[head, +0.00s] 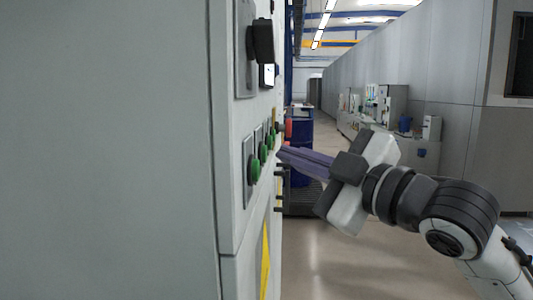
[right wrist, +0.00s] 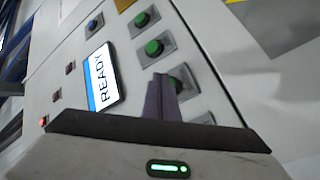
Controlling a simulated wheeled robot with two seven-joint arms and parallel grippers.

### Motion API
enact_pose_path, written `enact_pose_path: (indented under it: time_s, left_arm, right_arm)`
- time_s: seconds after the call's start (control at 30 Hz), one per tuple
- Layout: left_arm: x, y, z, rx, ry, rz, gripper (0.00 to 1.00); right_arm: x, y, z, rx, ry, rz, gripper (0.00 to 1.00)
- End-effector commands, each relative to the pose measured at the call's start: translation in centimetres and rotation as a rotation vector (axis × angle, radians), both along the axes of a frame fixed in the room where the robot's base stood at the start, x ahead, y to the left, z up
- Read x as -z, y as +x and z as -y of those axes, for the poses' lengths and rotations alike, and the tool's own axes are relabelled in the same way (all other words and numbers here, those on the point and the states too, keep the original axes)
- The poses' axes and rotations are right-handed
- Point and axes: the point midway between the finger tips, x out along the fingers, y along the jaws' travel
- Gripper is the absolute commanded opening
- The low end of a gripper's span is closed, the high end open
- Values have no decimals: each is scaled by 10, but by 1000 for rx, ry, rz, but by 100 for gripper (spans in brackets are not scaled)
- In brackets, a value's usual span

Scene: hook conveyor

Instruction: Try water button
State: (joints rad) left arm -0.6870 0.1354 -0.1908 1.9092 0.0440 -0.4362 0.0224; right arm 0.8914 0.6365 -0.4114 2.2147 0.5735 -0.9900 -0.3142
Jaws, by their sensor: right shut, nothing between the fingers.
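A grey control cabinet (head: 232,150) carries a row of green push buttons on square grey plates. In the head view the nearest green button (head: 255,170) sticks out from its plate. In the right wrist view I see an upper green button (right wrist: 141,19), a middle one (right wrist: 154,47) and a lower one (right wrist: 176,84). No label tells which is the water button. My right gripper (head: 281,153) is shut and empty, its purple fingers pointing at the panel. In the wrist view its fingertips (right wrist: 164,78) overlap the lower button's plate; contact cannot be told. My left gripper is out of view.
A screen reading READY (right wrist: 101,78) and a blue button (right wrist: 92,25) sit beside the green row. A dark handle (head: 262,41) juts from the cabinet above. The floor to the right is open.

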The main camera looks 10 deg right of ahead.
Motion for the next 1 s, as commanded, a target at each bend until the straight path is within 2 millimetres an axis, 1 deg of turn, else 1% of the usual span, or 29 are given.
enact_pose_path:
  time_s: [0.17, 0.6, 0.73, 1.0]
  left_arm:
    - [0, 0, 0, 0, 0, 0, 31]
    - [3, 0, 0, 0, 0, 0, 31]
    - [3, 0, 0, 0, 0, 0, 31]
    - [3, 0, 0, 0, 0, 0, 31]
  right_arm:
    - [0, 0, 3, 2, -1, -1, 0]
    - [1, -12, 44, 4, -2, -1, 0]
    - [0, -14, 48, 1, -1, 0, 0]
    - [0, -14, 48, 0, 0, 0, 0]
